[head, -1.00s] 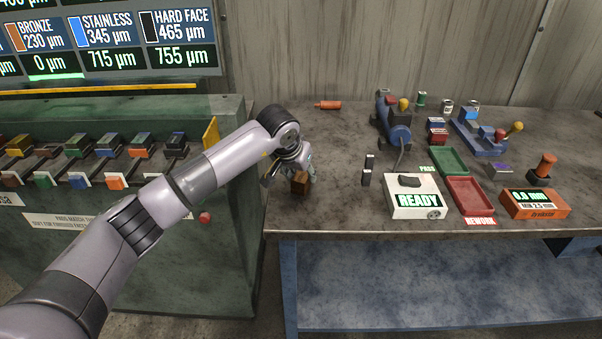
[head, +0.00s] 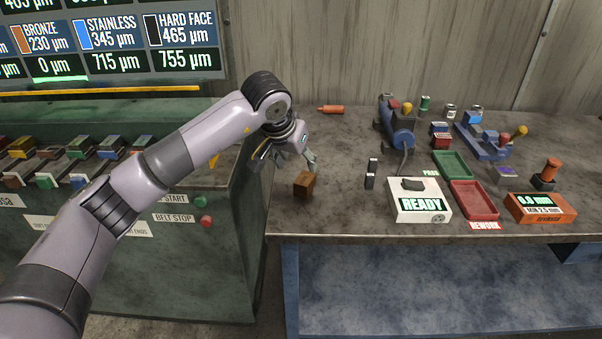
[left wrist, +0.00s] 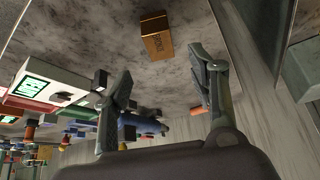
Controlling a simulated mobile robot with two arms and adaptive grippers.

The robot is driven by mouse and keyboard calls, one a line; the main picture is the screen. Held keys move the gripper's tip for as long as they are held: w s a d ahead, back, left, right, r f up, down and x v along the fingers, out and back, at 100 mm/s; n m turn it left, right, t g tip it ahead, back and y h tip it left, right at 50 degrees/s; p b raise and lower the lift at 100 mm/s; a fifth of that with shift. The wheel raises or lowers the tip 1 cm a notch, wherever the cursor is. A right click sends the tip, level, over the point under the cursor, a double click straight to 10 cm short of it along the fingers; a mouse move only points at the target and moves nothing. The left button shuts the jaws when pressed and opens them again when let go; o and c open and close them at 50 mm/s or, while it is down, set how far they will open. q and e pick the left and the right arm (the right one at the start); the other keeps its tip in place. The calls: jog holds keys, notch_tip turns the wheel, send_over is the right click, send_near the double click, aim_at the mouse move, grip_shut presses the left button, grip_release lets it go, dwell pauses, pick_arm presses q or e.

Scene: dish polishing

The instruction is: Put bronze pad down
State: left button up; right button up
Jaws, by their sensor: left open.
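The bronze pad (head: 304,184) is a small brown block resting on the grey bench top near its left front edge. It also shows in the left wrist view (left wrist: 156,38), with lettering on one face, beyond my fingertips. My left gripper (head: 288,158) is above and behind the pad in the head view, apart from it. In the left wrist view the two fingers (left wrist: 160,70) are spread wide with nothing between them. My right gripper is in neither view.
The bench (head: 330,216) is clear around the pad. To its right are small dark blocks (head: 371,174), a white READY box (head: 418,202), a green tray (head: 458,164), a red tray (head: 474,200) and an orange gauge (head: 540,208). A green machine (head: 150,260) stands to the left.

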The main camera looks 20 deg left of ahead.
pick_arm(q)
jog(key=shift+v, duration=1.8)
